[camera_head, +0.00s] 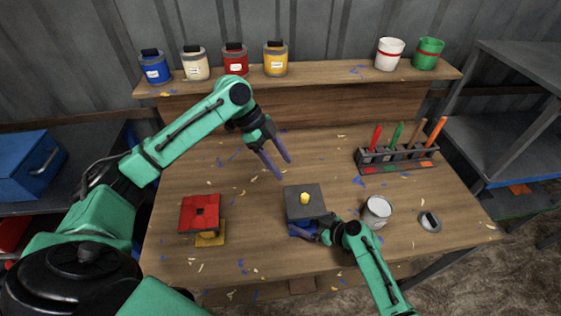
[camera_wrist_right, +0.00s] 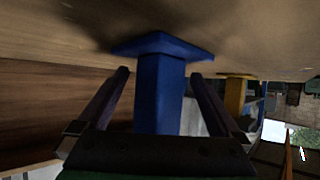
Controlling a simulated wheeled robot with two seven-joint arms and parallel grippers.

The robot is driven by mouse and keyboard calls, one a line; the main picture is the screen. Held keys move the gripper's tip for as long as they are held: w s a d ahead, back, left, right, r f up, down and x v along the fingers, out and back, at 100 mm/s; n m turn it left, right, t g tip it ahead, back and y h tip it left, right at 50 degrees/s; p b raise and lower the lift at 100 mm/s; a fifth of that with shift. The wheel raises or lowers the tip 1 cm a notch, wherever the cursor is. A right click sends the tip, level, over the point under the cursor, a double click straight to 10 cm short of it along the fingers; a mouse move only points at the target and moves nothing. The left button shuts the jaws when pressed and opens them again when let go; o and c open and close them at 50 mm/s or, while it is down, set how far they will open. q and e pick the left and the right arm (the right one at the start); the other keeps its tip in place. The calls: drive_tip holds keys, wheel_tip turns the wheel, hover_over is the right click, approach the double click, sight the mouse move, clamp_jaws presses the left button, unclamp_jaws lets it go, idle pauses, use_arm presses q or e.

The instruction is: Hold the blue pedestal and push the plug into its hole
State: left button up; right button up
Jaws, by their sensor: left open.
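The blue pedestal (camera_head: 299,229) stands on the table, mostly hidden under a dark grey square block (camera_head: 304,188). A yellow plug (camera_head: 304,198) stands up from the middle of the block's top; how deep it sits cannot be told. My right gripper (camera_wrist_right: 160,73) has its fingers on either side of the pedestal's blue column (camera_wrist_right: 158,100), with gaps visible on both sides in the right wrist view. My left gripper (camera_head: 285,169) is open and empty, fingers pointing down, above the table behind and left of the grey block.
A red square block (camera_head: 200,212) on a yellow pedestal (camera_head: 210,239) stands at the left. An open can (camera_head: 376,211) and its lid (camera_head: 430,222) are right of my right gripper. A tool rack (camera_head: 398,158) stands back right. Paint cans line the rear shelf (camera_head: 330,70).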

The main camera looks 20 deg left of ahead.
drive_tip(key=v, duration=1.2)
drive_tip(key=shift+d, duration=0.1)
drive_tip(key=shift+f, duration=0.1)
